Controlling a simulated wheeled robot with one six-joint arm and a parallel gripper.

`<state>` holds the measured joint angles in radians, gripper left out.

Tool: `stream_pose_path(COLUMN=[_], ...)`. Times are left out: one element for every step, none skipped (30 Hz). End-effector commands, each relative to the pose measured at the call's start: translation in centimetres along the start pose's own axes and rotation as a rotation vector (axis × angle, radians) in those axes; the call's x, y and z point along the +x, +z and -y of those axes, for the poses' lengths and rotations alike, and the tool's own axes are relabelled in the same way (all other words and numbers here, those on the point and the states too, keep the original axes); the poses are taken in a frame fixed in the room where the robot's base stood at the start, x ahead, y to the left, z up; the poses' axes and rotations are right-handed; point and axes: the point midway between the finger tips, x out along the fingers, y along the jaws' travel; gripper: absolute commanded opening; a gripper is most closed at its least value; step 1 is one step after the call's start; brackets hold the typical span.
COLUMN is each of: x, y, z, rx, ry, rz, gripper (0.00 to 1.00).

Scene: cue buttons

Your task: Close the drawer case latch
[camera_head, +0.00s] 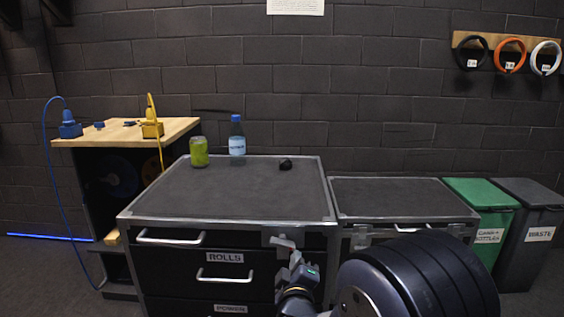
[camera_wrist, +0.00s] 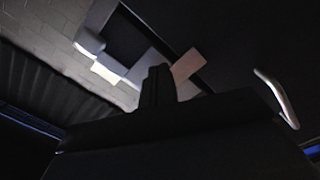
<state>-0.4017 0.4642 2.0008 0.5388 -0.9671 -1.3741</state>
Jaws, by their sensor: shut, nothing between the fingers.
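The drawer case (camera_head: 235,205) stands in the middle of the head view, with a grey top, metal edges and black drawers. Its latch (camera_head: 284,242) is a pale metal piece at the upper right of the front, just under the top edge. I cannot tell for sure whether it is open or shut. My gripper (camera_head: 298,266) is right below the latch, close to the case front; I cannot tell if they touch. In the wrist view the dark fingers (camera_wrist: 157,86) are together and hold nothing. Pale metal parts show beside them, dimly lit.
A green can (camera_head: 199,152), a blue-capped bottle (camera_head: 237,141) and a small dark object (camera_head: 286,164) stand on the case. A lower case (camera_head: 398,198) adjoins at right, then a green bin (camera_head: 483,193) and a grey bin (camera_head: 528,193). A wooden-topped bench (camera_head: 115,133) is at left.

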Motion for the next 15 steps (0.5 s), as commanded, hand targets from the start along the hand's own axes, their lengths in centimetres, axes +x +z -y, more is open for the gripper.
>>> stream_pose_path(x=[0.00, 0.00, 0.00, 0.00, 0.00, 0.00, 0.00, 0.00, 0.00, 0.01, 0.01, 0.01, 0.01, 0.01, 0.00], y=[-0.10, -0.14, -0.18, -0.22, -0.26, -0.32, -0.37, -0.42, -0.49, -0.54, -0.60, -0.67, -0.71, -0.75, -0.78], z=[-0.03, -0.04, -0.04, -0.05, -0.06, -0.06, -0.07, -0.08, -0.09, -0.10, -0.10, -0.12, -0.12, -0.13, -0.13], rx=[0.000, 0.000, 0.000, 0.000, 0.000, 0.000, 0.000, 0.000, 0.000, 0.000, -0.001, -0.001, -0.001, -0.001, -0.001], ry=[0.000, 0.000, 0.000, 0.000, 0.000, 0.000, 0.000, 0.000, 0.000, 0.000, 0.000, 0.001, 0.001, 0.001, 0.000], rz=[0.000, 0.000, 0.000, 0.000, 0.000, 0.000, -0.001, -0.001, -0.002, -0.002, -0.003, -0.003, -0.003, -0.003, -0.003], gripper=[0.00, 0.00, 0.00, 0.00, 0.00, 0.00, 0.00, 0.00, 0.00, 0.00, 0.00, 0.00, 0.00, 0.00, 0.00])
